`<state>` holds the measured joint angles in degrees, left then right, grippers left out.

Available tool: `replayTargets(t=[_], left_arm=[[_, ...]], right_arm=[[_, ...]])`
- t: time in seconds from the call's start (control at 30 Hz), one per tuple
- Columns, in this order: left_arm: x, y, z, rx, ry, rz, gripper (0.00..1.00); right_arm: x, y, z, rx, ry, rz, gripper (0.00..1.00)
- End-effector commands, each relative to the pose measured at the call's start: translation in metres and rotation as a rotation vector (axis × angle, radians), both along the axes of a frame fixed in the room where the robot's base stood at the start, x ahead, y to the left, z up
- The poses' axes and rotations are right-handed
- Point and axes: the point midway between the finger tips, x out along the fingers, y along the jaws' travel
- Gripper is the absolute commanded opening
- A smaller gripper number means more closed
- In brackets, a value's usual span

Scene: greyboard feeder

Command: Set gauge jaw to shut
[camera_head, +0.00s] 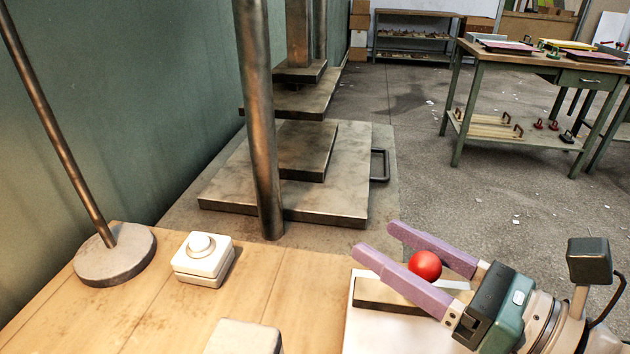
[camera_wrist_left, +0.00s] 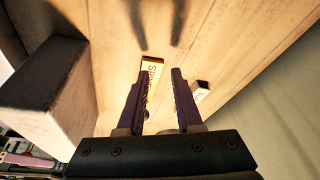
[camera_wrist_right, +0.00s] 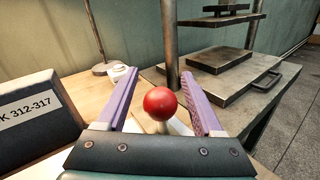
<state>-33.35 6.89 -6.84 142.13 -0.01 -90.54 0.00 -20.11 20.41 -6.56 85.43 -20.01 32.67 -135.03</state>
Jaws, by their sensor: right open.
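A red ball knob (camera_head: 425,265) stands over a pale plate with a brown bar (camera_head: 385,297) at the table's front right; I cannot tell for sure that this is the gauge jaw. In the right wrist view the knob (camera_wrist_right: 160,103) sits on a short pale stem. My right gripper (camera_head: 377,239) is open, with its purple fingers on either side of the knob and a gap to each. My left gripper (camera_wrist_left: 158,74) is open above the wooden table. A small yellow labelled block (camera_wrist_left: 153,72) shows between its fingertips, apparently below them. Its label is partly hidden.
A white box with a round knob (camera_head: 203,262) and a round-based rod (camera_head: 116,258) stand at the table's left. A metal press (camera_head: 330,202) with a thick post stands behind. A dark-topped block labelled K 312-317 (camera_wrist_right: 30,118) is left of my right gripper.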

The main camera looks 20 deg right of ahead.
Motion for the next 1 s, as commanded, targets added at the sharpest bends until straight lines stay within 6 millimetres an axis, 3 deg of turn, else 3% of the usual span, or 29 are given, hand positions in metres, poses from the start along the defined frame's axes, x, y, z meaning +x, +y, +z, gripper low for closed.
replayTargets(t=[0.2,0.8,1.0], left_arm=[[0.0002,-0.0001,0.0001,0.000,-0.001,0.000,0.34],[0.0007,-0.0002,0.0001,0.000,-0.002,0.000,0.34],[0.0007,-0.0003,0.0001,0.000,-0.002,0.000,0.34]], right_arm=[[0.0003,0.0001,-0.0001,0.001,0.001,-0.001,0.67],[0.0000,-0.0001,0.0000,0.001,0.001,-0.001,0.00],[0.0000,-0.0001,0.0001,0.001,0.001,-0.001,0.00]])
